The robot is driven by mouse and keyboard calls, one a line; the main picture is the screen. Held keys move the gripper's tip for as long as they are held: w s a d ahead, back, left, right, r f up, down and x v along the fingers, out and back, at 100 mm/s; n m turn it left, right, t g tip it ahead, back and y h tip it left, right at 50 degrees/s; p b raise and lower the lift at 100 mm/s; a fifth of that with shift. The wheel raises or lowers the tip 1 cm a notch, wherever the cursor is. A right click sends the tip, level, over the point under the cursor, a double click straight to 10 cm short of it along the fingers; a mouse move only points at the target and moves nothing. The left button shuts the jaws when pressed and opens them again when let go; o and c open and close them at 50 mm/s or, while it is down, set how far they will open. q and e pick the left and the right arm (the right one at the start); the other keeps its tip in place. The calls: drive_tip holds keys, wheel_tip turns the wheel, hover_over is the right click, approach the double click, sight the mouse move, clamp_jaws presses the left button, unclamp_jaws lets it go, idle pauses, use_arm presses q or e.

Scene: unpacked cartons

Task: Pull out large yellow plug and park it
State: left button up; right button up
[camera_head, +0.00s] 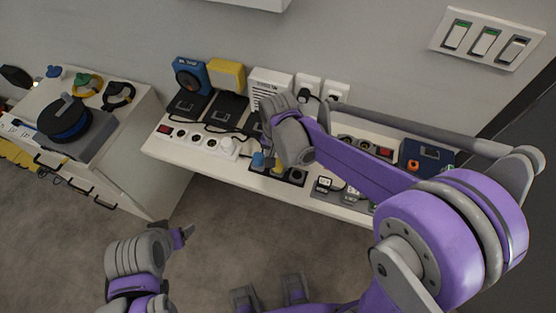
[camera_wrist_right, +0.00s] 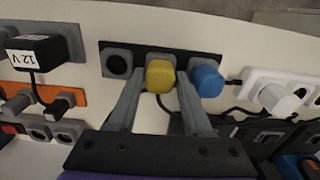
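The large yellow plug (camera_wrist_right: 160,77) sits in the middle socket of a dark three-socket strip (camera_wrist_right: 203,56). A blue plug (camera_wrist_right: 206,81) sits in the socket to its right in the right wrist view, and the left socket (camera_wrist_right: 117,64) is empty. My right gripper (camera_wrist_right: 158,92) is open, its fingers on either side of the yellow plug with visible gaps. In the head view my right gripper (camera_head: 276,158) hides most of the strip; a bit of yellow shows below it. My left gripper (camera_head: 182,236) is over the floor, away from the shelf; its opening is unclear.
A white shelf (camera_head: 160,150) along the wall is crowded with devices, cables and a white power strip (camera_head: 206,142). A yellow box (camera_head: 226,74) and a blue box (camera_head: 190,72) stand at the back. A side cabinet (camera_head: 130,138) holds a cable reel (camera_head: 64,119).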

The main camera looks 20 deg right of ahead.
sight(278, 162)
drive_tip(key=o, duration=0.3)
drive_tip(key=shift+o, duration=0.2)
wheel_tip(278, 162, up, 11)
drive_tip(key=p, duration=0.1)
